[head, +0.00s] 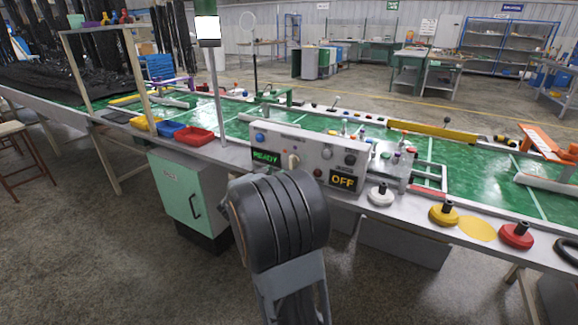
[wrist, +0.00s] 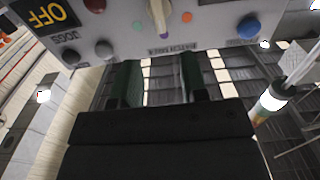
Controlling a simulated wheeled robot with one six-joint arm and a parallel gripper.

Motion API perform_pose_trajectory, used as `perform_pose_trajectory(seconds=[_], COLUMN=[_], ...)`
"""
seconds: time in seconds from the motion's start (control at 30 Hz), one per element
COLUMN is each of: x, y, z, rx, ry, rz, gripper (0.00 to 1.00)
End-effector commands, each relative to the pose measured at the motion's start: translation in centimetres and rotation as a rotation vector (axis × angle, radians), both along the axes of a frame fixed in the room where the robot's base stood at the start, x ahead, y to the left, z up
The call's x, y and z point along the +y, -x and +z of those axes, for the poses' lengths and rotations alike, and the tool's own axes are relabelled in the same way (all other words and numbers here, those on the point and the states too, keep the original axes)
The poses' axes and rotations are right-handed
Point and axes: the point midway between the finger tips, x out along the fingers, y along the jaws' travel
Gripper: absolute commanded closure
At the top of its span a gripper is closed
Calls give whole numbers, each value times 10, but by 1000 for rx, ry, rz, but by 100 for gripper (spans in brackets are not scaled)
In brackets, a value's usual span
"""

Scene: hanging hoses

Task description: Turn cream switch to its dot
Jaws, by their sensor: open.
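The cream switch (head: 293,161) is on the front of the grey control panel (head: 318,154), between the READY display and the OFF display. In the wrist view the panel appears upside down, and the cream switch (wrist: 160,14) is at the top edge, partly cut off. Around it are a green dot (wrist: 137,26), an orange dot (wrist: 187,17) and a purple dot (wrist: 165,36). I cannot tell which dot is the switch's own. My gripper (wrist: 158,82) is open and empty, apart from the panel, its two green-faced fingers below the switch in the picture. In the head view my arm hides it.
A blue knob (head: 260,137) and dark knobs (head: 350,160) share the panel. Red (head: 193,136), blue (head: 170,129) and yellow trays stand left on the bench. A white valve wheel (head: 381,196) is close right of the panel. A lamp post (head: 214,80) stands behind left.

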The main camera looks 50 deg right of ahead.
Motion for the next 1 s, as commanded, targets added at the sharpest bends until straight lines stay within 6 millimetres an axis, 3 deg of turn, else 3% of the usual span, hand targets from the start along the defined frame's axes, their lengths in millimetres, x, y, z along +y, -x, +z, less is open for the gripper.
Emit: perform_pose_trajectory(seconds=[0.2,0.43,0.67,1.0], x=[-42,-73,-87,-88], y=[-9,-18,-21,-22], z=[-2,-1,0,0], rx=[-1,-1,-1,-1], ry=[0,0,0,0], rz=[-3,0,2,3], gripper=[60,60,60,60])
